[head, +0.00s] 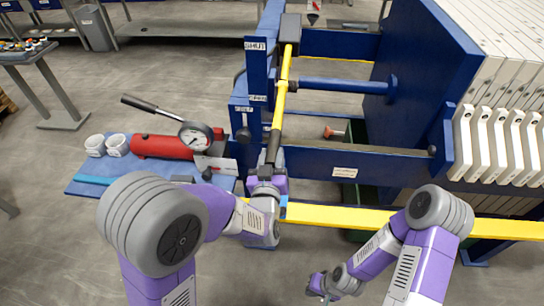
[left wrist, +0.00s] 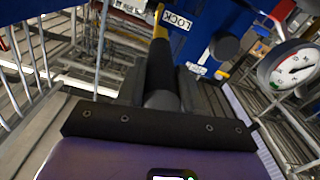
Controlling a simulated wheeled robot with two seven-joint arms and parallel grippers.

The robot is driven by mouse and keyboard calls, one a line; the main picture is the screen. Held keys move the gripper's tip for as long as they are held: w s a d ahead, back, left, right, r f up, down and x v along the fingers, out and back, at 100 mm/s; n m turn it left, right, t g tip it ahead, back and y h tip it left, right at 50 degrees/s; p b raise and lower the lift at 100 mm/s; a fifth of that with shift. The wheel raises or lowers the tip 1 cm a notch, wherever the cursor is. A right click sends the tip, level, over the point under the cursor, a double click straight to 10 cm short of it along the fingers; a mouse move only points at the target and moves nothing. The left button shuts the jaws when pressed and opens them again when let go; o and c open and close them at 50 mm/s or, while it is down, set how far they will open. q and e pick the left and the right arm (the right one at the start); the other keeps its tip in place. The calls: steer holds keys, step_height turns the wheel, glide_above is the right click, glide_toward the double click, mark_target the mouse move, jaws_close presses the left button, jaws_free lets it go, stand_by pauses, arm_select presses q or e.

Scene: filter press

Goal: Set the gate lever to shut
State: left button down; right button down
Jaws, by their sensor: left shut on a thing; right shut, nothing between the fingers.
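The gate lever (head: 284,82) is a long yellow bar with a black grip (head: 273,146) at its near end. It runs away from me along the blue frame. A SHUT label (head: 255,45) is on the blue post beside the lever's far end, with smaller labels nearer to me. My left gripper (head: 268,172) is shut on the black grip. In the left wrist view the grip (left wrist: 160,75) lies between the fingers, and a LOCK label (left wrist: 176,19) is close beside the yellow bar. My right gripper (head: 322,286) is low at the front, shut and empty, away from the lever.
A yellow rail (head: 345,217) crosses in front. White filter plates (head: 497,145) are at the right. Open floor lies left.

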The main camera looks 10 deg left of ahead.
arm_select(q)
steer(key=shift+w+r+g+p, duration=0.3)
steer(key=shift+r+g+p, duration=0.2)
steer(key=shift+r+p, duration=1.55)
steer(key=shift+w+r+g+p, duration=0.4)
steer(key=shift+r+p, duration=0.9)
steer(key=shift+p, duration=1.35)
steer(key=shift+w+r+g+p, duration=0.2)
steer(key=shift+r+g+p, duration=0.4)
steer(key=shift+r+p, duration=1.45)
steer(key=w+r+g+p, duration=0.2)
steer(key=r+p, duration=0.3)
steer(key=p, duration=0.3)
steer(key=shift+w+r+g, duration=0.3)
steer(key=shift+w+r, duration=0.1)
steer(key=shift+w, duration=0.15)
steer(key=c, duration=0.7)
jaws_free()
steer(key=shift+a, duration=0.1)
steer(key=shift+c, duration=0.2)
